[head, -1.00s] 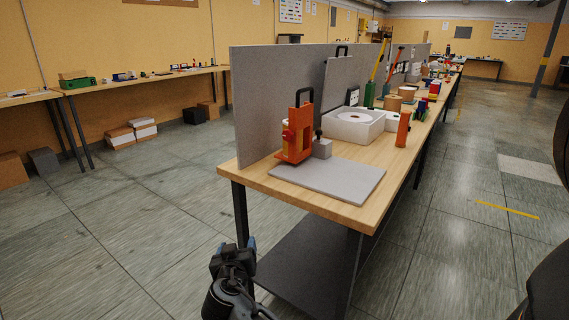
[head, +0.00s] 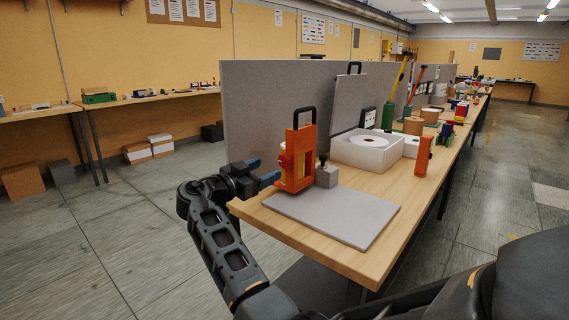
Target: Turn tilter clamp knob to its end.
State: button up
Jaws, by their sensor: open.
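An orange upright device (head: 305,150) with a black loop handle, seemingly the tilter, stands on the near end of the workbench. A red knob (head: 284,160) sits on its left side, partly lost against the orange body. A grey block (head: 326,177) with a small black knob (head: 322,159) on top stands against the device's right side; I cannot tell which knob is the clamp knob. My gripper (head: 265,171) is open and empty, with blue fingertips pointing right, just left of the red knob. I see no clear contact.
A grey mat (head: 340,217) lies in front of the device. A grey partition (head: 255,115) runs along the bench behind it. A white box (head: 375,150) with a disc and an orange cylinder (head: 423,156) stand farther back. The mat is bare.

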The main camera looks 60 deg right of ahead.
aim_at(282, 163)
jog(key=p+x, duration=0.1)
jog(key=x, duration=0.6)
jog(key=shift+a, duration=0.1)
jog(key=c, duration=1.1)
